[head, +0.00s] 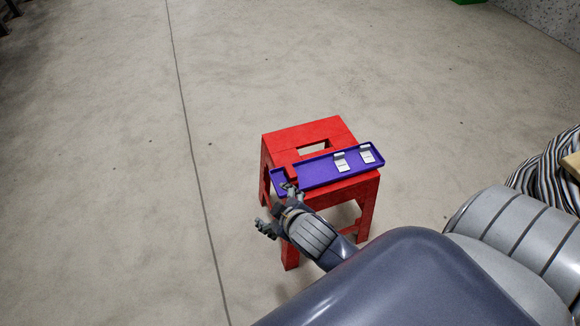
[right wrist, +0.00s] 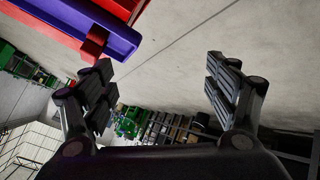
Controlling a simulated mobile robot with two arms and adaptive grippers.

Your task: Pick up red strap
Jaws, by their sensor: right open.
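A purple tray (head: 318,173) lies on top of a red stool (head: 300,134). A red strap (head: 292,171) lies across the tray near its left end, hard to tell from the red stool in the head view. In the right wrist view, the red strap (right wrist: 95,44) hangs over the edge of the purple tray (right wrist: 112,28), close to the left finger. My right gripper (head: 277,209) is at the tray's near left corner. Its fingers (right wrist: 160,68) are spread with nothing between them. One finger partly covers the tray's left end. My left gripper is not in view.
Two small white items (head: 341,162) (head: 366,154) sit in the right part of the tray. The grey concrete floor (head: 90,170) around the stool is clear. A striped bundle (head: 548,169) stands at the right edge. Shelving and green crates show far off in the wrist view.

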